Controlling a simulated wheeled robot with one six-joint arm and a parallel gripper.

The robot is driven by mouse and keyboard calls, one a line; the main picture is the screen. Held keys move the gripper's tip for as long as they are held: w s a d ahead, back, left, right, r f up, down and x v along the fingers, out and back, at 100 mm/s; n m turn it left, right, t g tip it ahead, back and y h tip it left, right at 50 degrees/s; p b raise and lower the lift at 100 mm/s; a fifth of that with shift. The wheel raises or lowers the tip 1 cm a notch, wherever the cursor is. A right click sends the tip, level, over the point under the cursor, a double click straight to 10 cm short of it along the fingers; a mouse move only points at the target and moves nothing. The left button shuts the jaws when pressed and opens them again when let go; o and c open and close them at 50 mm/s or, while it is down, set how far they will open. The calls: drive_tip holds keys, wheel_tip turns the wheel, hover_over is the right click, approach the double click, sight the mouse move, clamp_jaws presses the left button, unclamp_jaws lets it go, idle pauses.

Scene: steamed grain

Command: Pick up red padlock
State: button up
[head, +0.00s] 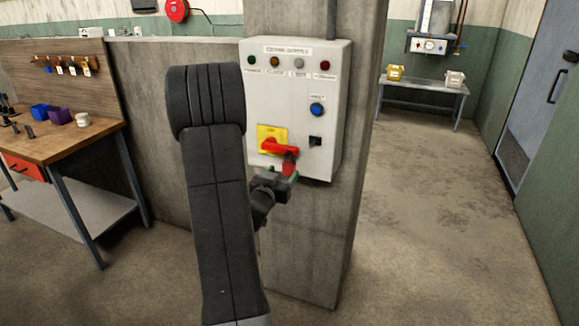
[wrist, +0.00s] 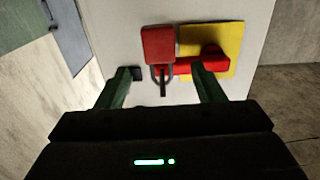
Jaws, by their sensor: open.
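The red padlock (wrist: 158,45) hangs at the red switch handle (wrist: 185,68) on the yellow plate (wrist: 228,42) in the wrist view. Its grey shackle lies by the handle's end. In the head view the padlock (head: 289,165) is a small red shape below the red handle (head: 279,147), partly hidden by my gripper. My gripper (wrist: 162,82) is open and empty, with one green finger on each side of the padlock's shackle in the picture. I cannot tell whether the fingers touch anything. In the head view my gripper (head: 276,183) is just below the padlock, close to the panel.
The grey control box (head: 318,60) with several lamps and a blue button (head: 317,109) is fixed to a concrete pillar (head: 310,240). A workbench (head: 85,140) stands left, and a metal table (head: 425,86) stands back right. The floor right of the pillar is clear.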

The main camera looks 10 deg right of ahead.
sight(287, 164)
drive_tip(key=p+x, duration=0.1)
drive_tip(key=x, duration=0.2)
drive_tip(key=shift+w+d+r+p, duration=0.2)
drive_tip(key=shift+w+r+p, duration=0.05)
drive_tip(key=shift+p, duration=0.15)
drive_tip(key=shift+w+d+f, duration=0.1)
drive_tip(key=shift+w+d, duration=0.15)
drive_tip(key=shift+w, duration=0.2)
drive_tip(key=c, duration=1.1)
drive_tip(key=shift+r, duration=0.55)
drive_tip(key=shift+s+a+r+b, duration=0.15)
drive_tip(key=shift+s+a+b, duration=0.1)
drive_tip(key=shift+b, duration=0.2)
drive_tip(key=b+v, duration=0.3)
drive_tip(key=v, duration=1.4)
drive_tip(key=shift+s+b, duration=0.2)
drive_tip(key=shift+b, duration=0.15)
